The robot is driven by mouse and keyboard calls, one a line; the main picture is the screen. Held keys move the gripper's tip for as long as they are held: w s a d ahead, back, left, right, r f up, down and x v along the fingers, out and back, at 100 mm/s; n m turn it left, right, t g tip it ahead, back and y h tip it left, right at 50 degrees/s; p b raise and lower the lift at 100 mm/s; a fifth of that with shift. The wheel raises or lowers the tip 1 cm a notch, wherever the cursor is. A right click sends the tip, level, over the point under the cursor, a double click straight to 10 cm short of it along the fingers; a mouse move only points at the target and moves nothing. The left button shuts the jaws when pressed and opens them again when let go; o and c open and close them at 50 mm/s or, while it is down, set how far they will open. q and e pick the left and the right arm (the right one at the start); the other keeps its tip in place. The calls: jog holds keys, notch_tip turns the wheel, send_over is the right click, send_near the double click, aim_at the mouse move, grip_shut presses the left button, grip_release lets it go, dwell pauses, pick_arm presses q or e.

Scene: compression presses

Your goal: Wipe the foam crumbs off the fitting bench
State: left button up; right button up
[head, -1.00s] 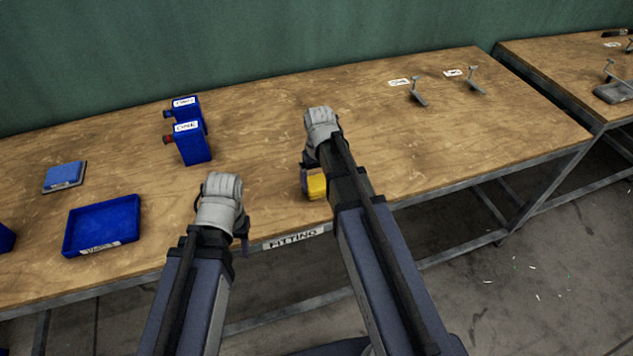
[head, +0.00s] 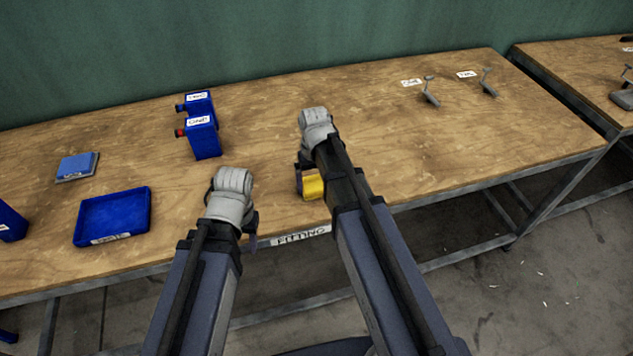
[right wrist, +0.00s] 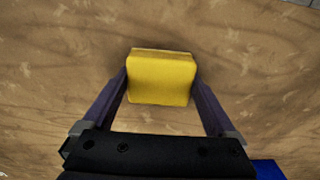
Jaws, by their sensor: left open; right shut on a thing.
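The fitting bench (head: 400,150) is a wooden top with a FITTING label (head: 301,236) on its front edge. My right gripper (head: 306,188) is shut on a yellow sponge-like block (head: 314,187), near the bench's front edge. In the right wrist view the block (right wrist: 161,78) sits between the two fingers, over bare wood; I cannot tell whether it touches the top. My left gripper (head: 250,236) is open and appears empty, by the front edge left of the label. I cannot make out foam crumbs on the bench; pale flecks there look like wood grain.
Two blue bottle-like containers (head: 204,137) stand at mid-bench. A blue tray (head: 146,212) and a flat blue pad (head: 77,166) lie left. Two small grey metal pieces (head: 431,94) are at the back right. White bits (head: 543,290) lie on the floor. The bench's right half is largely clear.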

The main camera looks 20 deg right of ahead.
jog(key=shift+r+p, duration=3)
notch_tip(320, 180, up, 3)
jog(key=p, duration=0.3)
jog(key=shift+r, duration=0.1)
